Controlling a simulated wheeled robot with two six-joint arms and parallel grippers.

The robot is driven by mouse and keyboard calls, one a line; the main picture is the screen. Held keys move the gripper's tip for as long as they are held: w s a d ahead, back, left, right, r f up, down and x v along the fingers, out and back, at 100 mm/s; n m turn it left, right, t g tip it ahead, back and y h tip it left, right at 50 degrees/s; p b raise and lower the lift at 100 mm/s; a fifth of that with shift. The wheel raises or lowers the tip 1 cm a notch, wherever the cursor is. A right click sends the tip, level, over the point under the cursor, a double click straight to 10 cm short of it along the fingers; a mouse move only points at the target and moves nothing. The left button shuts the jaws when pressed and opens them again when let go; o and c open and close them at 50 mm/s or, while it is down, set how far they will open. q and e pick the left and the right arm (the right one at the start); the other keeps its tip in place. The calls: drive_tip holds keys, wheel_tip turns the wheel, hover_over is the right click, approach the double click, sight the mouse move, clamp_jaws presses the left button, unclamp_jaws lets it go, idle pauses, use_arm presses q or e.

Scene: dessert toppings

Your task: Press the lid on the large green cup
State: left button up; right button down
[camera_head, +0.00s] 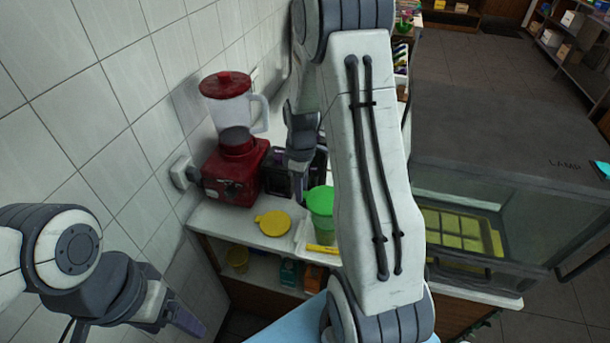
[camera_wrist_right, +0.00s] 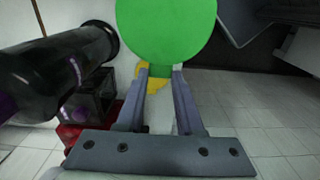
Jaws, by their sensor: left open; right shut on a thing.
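A round green lid (camera_head: 320,198) is at the top of the large green cup (camera_head: 323,230), which stands on the counter partly behind my right arm. I cannot tell whether the lid is fully seated. My right gripper (camera_head: 299,190) points down at the lid's left side. In the right wrist view the lid (camera_wrist_right: 166,25) fills the top, and its small tab sits between the fingertips of my right gripper (camera_wrist_right: 160,75), shut on it. The cup itself is hidden there. My left gripper (camera_head: 180,318) is open and empty at the lower left, away from the counter.
A yellow lid (camera_head: 273,223) lies on the counter left of the cup. A red blender (camera_head: 233,165) stands behind it against the tiled wall. A glass-fronted case (camera_head: 505,185) takes up the right. A shelf below holds small containers, including a yellow cup (camera_head: 236,259).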

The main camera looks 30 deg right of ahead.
sight(305, 193)
drive_tip(key=shift+s+d+r, duration=0.2)
drive_tip(key=shift+d, duration=0.2)
drive_tip(key=shift+f, duration=0.1)
wheel_tip(305, 193, down, 4)
drive_tip(key=b, duration=0.4)
drive_tip(key=shift+f, duration=0.1)
drive_tip(key=shift+f+b, duration=0.6)
drive_tip(key=shift+f, duration=0.4)
drive_tip(key=shift+f, duration=0.45)
idle(1.3)
